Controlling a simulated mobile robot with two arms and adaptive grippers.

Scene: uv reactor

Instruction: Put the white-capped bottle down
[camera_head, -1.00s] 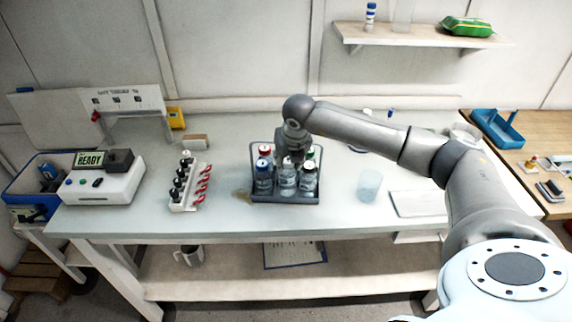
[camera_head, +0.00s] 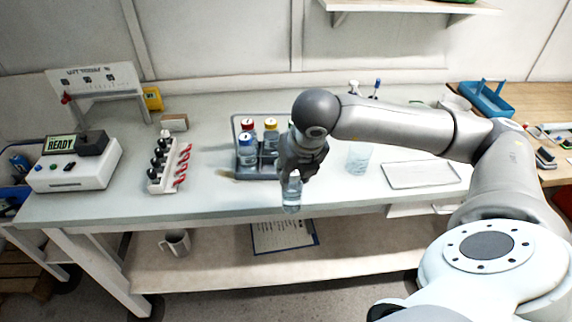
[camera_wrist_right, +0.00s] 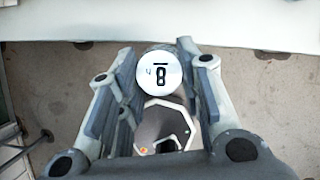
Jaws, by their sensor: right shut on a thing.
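My right gripper (camera_head: 291,175) is shut on the white-capped bottle (camera_head: 291,196), a clear bottle hanging upright below the fingers. It is out of the rack, near the table's front edge in the head view. In the right wrist view its white cap (camera_wrist_right: 160,74), with a black mark like an 8, sits between the fingers (camera_wrist_right: 158,85). The grey bottle rack (camera_head: 256,177) stands behind and to the left, holding red-, yellow- and blue-capped bottles; my gripper and wrist hide its right part. My left gripper is not in view.
The white table (camera_head: 225,205) has bare surface in front of the rack. A white holder (camera_head: 160,183) with red clips and a READY device (camera_head: 75,165) stand left. A clear beaker (camera_head: 358,158) and flat tray (camera_head: 420,174) lie right. A mug (camera_head: 175,243) is on the lower shelf.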

